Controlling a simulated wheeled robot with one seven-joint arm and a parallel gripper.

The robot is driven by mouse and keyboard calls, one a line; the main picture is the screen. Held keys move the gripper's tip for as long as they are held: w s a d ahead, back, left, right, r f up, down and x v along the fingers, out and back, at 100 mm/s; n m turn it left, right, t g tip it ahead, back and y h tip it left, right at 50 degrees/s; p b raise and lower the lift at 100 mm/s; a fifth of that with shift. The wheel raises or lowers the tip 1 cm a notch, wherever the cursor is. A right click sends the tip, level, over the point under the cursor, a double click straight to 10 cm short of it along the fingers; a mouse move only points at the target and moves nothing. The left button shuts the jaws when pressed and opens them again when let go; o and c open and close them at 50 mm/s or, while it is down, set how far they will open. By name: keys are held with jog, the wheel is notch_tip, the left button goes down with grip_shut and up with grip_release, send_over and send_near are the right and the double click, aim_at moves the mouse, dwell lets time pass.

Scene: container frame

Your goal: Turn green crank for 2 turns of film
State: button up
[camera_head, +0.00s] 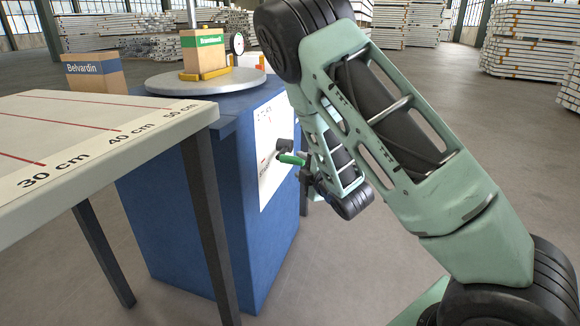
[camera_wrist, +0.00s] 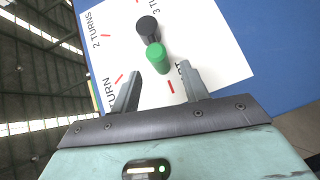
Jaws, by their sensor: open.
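The green crank (camera_head: 291,159) sticks out from a white dial sheet (camera_head: 272,135) on the side of a blue cabinet (camera_head: 210,200). In the wrist view the green crank handle (camera_wrist: 157,57) stands beside a black hub (camera_wrist: 147,27), over the sheet (camera_wrist: 205,45) marked with turn counts and red ticks. My gripper (camera_wrist: 157,80) is open, its two fingers apart, with the handle just beyond and between the fingertips. Whether the fingers touch it I cannot tell. In the head view my arm partly hides the gripper near the crank.
A grey turntable (camera_head: 205,82) on the cabinet carries a box labelled Brandstoll (camera_head: 204,52). A box labelled Belvardin (camera_head: 95,74) stands behind a table (camera_head: 100,130) with a centimetre scale, left of the cabinet. Open floor lies right of the cabinet.

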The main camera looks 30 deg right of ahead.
aim_at(290, 158)
jog(key=w, duration=0.2)
jog(key=w+b, duration=0.1)
jog(key=w, duration=0.2)
jog(key=w+d+f, duration=0.1)
jog(key=w, duration=0.1)
jog(key=shift+w+b, duration=0.3)
jog(key=shift+c, duration=0.4)
grip_shut()
